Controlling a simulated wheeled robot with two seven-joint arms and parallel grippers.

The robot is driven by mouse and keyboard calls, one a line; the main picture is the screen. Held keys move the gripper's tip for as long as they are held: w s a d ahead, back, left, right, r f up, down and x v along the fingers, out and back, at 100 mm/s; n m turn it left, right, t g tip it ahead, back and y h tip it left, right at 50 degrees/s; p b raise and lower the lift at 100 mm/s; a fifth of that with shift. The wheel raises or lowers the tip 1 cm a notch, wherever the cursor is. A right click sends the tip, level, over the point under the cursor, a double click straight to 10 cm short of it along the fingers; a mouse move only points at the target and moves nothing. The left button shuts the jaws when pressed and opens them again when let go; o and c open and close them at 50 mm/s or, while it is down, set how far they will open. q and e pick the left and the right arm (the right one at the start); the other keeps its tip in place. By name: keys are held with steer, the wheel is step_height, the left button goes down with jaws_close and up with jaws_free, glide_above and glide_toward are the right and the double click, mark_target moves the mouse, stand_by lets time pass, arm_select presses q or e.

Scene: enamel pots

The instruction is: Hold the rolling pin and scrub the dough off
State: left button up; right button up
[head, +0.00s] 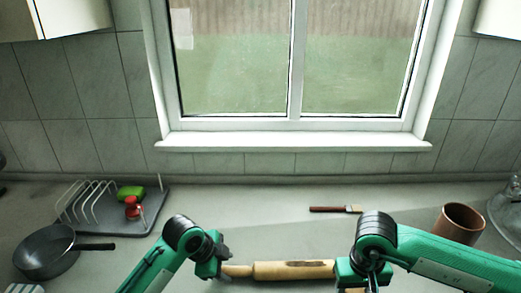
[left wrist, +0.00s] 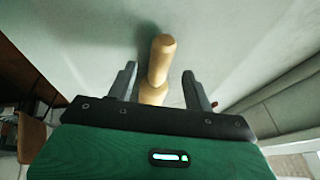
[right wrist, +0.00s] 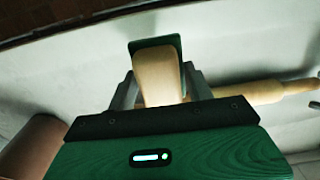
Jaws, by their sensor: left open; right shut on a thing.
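The wooden rolling pin (head: 275,271) lies on the counter, with a dark brownish patch (head: 307,263) on its upper side. My left gripper (head: 223,264) is open at the pin's left handle. In the left wrist view the handle (left wrist: 161,55) lies between the parted fingers. My right gripper (right wrist: 160,75) is shut on a wooden-handled scrubber (right wrist: 157,82) with a green pad (right wrist: 170,43). It is by the pin's right end, which my arm partly hides in the head view. The pin (right wrist: 265,92) lies beside the scrubber in the right wrist view.
A dark pan (head: 45,254) and a dish rack (head: 118,222) with a green sponge (head: 130,193) and a red item (head: 132,207) stand left. A brush (head: 333,209) lies behind the pin. A copper-coloured pot (head: 459,224) stands right.

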mark_target(231, 269)
arm_select(q)
steer(key=shift+x, duration=1.8)
steer(key=c, duration=1)
